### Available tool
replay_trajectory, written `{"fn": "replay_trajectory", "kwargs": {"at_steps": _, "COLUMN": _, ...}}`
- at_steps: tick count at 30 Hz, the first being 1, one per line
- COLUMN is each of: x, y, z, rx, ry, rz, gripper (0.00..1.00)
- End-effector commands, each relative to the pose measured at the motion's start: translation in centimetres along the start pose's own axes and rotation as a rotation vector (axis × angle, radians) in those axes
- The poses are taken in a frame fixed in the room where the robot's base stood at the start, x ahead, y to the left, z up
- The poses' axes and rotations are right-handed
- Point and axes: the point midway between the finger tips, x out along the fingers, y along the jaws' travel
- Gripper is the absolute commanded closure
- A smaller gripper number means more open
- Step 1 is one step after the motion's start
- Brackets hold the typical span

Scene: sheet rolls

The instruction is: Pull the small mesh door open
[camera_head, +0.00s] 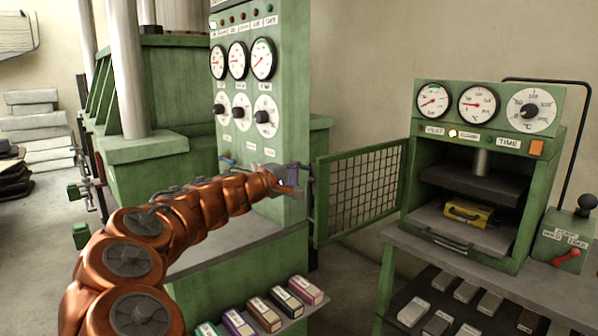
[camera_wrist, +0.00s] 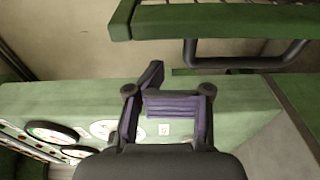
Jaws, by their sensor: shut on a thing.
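The small mesh door (camera_head: 362,190) has a green frame and wire mesh. It stands swung out to the left of the small green press (camera_head: 420,170), whose chamber is uncovered. My gripper's purple-padded fingers (camera_wrist: 168,105) are below the handle; the exact contact is hard to see.
A tall green cabinet (camera_head: 265,110) with gauges and dials stands close behind my gripper. A yellow block (camera_head: 469,213) lies in the press chamber. Several small bars lie on the shelf (camera_head: 450,290) below the press. A red-levered box (camera_head: 562,240) stands at the right.

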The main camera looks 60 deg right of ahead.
Motion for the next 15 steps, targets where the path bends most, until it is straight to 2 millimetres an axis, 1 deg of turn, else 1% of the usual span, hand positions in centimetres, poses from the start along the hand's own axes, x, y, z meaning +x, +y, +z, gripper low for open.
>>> {"fn": "replay_trajectory", "kwargs": {"at_steps": 4, "x": -0.2, "y": 0.0, "z": 0.0, "rx": 0.000, "ry": 0.000, "rz": 0.000, "gripper": 1.00}}
{"fn": "replay_trajectory", "kwargs": {"at_steps": 7, "x": -1.0, "y": 0.0, "z": 0.2, "rx": 0.000, "ry": 0.000, "rz": 0.001, "gripper": 1.00}}
{"fn": "replay_trajectory", "kwargs": {"at_steps": 15, "x": -4.2, "y": 0.0, "z": 1.2, "rx": 0.002, "ry": -0.005, "rz": 0.002, "gripper": 1.00}}
